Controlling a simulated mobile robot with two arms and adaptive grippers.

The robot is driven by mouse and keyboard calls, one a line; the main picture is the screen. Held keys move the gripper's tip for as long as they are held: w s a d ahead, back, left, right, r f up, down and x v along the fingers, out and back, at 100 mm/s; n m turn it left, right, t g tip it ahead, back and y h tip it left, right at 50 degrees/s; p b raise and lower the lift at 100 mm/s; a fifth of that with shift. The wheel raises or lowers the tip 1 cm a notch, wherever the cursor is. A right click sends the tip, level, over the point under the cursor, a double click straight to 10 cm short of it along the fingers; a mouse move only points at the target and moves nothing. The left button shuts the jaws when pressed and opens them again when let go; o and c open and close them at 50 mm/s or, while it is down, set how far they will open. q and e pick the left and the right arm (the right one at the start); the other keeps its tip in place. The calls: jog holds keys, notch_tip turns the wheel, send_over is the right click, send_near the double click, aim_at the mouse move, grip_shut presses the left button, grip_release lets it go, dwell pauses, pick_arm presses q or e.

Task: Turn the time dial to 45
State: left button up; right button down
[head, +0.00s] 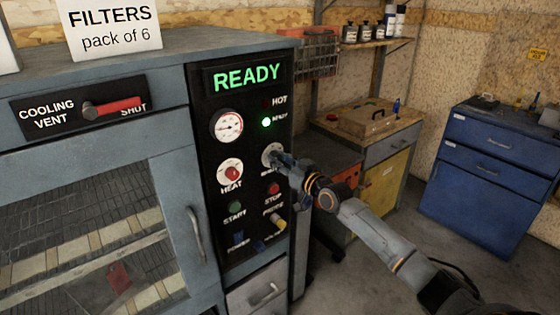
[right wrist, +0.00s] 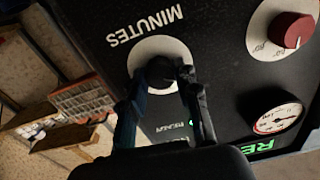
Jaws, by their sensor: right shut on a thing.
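The time dial (head: 267,150) is a pale round plate with a knob on the black control panel, right of the heat dial. In the right wrist view the dial (right wrist: 146,50) shows upside down beside the word MINUTES, with a dark knob (right wrist: 160,70) at its centre. My right gripper (head: 277,159) reaches in from the right and covers much of the dial. In the right wrist view the gripper (right wrist: 169,80) has its fingers shut on the knob. The dial's numbers and pointer are hidden or too small to read. My left gripper is out of view.
The heat dial (head: 231,171) with its red knob and a round gauge (head: 228,125) are close by on the left. A red STOP button (head: 273,188) and green START button (head: 235,208) are below. The display (head: 246,77) reads READY. A green lamp (head: 266,122) glows above the dial.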

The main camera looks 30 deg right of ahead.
jog(key=shift+m, duration=0.3)
jog(key=m, duration=1.1)
jog(key=shift+m+p, duration=0.3)
jog(key=shift+p, duration=0.1)
jog(key=m+p, duration=0.1)
jog(key=m, duration=0.4)
jog(key=shift+r+p, duration=0.1)
jog(key=shift+p, duration=0.3)
jog(key=m+p, duration=0.2)
jog(key=m, duration=0.2)
jog(key=shift+m, duration=0.3)
jog(key=shift+m+p, duration=0.4)
jog(key=shift+m, duration=0.6)
